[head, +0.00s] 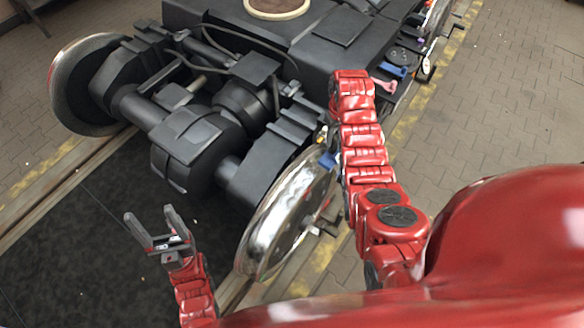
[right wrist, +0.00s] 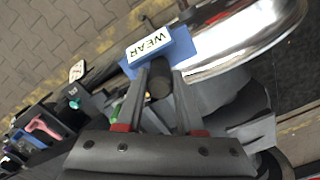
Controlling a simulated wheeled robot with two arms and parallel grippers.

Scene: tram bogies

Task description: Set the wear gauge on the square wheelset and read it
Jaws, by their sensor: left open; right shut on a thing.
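The wear gauge (right wrist: 159,48) is a blue piece with a white block lettered WEAR and a dark round grip. In the right wrist view my right gripper (right wrist: 159,85) is shut on that grip. The gauge lies at the edge of the shiny wheel (right wrist: 245,40); I cannot tell whether it touches. In the head view a blue bit of the gauge (head: 327,160) shows at the upper rim of the near wheel (head: 288,215); my right gripper is mostly hidden by its arm. My left gripper (head: 152,212) is open and empty over the dark floor.
The dark bogie frame (head: 300,50) fills the middle, with another wheel (head: 75,90) at the far left. A pink-handled tool (head: 384,85) and a blue one (head: 392,70) lie along the bogie's right side. The paved floor at right is clear.

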